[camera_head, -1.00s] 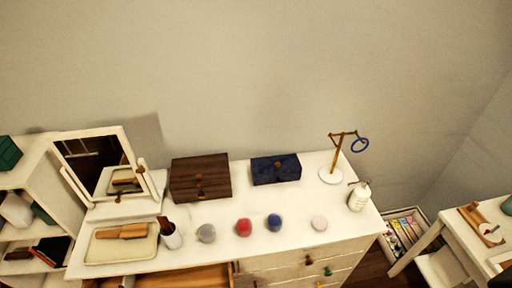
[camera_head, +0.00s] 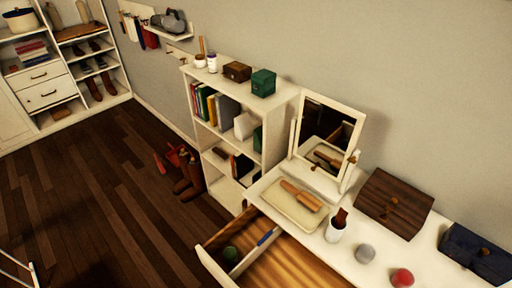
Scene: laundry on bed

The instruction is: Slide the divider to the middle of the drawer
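The open drawer (camera_head: 209,264) of the white dresser juts out at the bottom centre, with a wooden floor inside. A thin pale divider (camera_head: 254,257) stands across it, closer to the drawer's left wall than to its middle. A round dark green item (camera_head: 230,254) lies in the narrow part left of the divider. A small blue item (camera_head: 265,238) lies by the divider. The drawer's right part looks empty where it shows; the frame edge cuts off its near right part. Neither of my grippers is in view.
The dresser top holds a tray with a brush (camera_head: 300,196), a mirror (camera_head: 327,140), a cup (camera_head: 336,227), a grey ball (camera_head: 365,253), a red ball (camera_head: 402,277) and a brown box (camera_head: 394,203). A white bookshelf (camera_head: 240,129) stands left. Dark floor lies open beyond.

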